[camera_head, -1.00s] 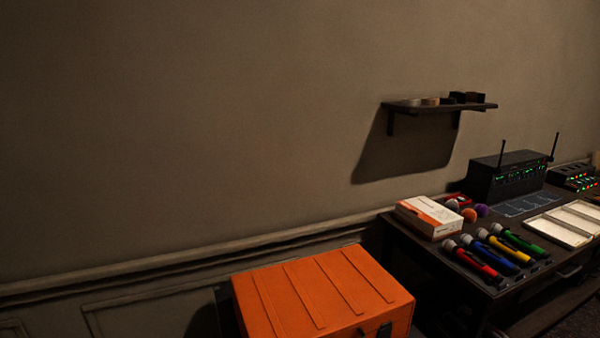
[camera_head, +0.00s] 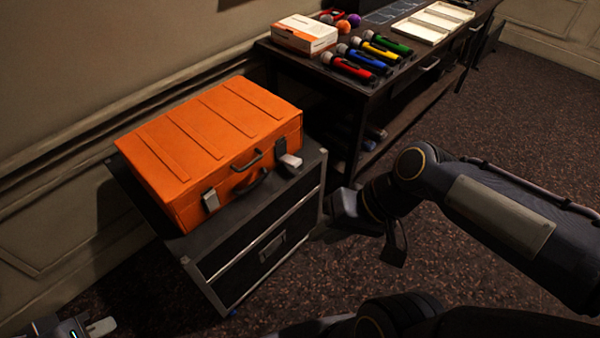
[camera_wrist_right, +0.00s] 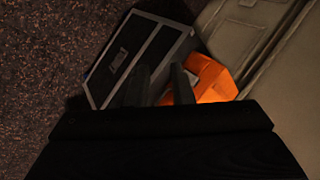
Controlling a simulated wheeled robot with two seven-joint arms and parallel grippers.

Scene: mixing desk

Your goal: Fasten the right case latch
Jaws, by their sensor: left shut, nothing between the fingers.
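The orange case (camera_head: 213,125) lies closed on a black wheeled trunk. Its right latch (camera_head: 290,162) is a pale plate standing out from the front face near the right end. The left latch (camera_head: 210,200) is grey and looks flat against the front. A dark handle (camera_head: 248,160) sits between them. My right gripper (camera_head: 368,234) is to the right of the case and trunk, apart from both. In the right wrist view its fingers (camera_wrist_right: 161,85) are spread and empty, with the orange case (camera_wrist_right: 212,82) beyond them. My left gripper (camera_head: 98,327) is shut and empty at the bottom left corner.
The black trunk (camera_head: 232,238) has silver edges and a bare strip before the case. A dark desk (camera_head: 343,92) behind holds a white and orange box (camera_head: 304,34), several coloured microphones and a pale tray (camera_head: 433,22). A wall runs behind the case; carpet in front is open.

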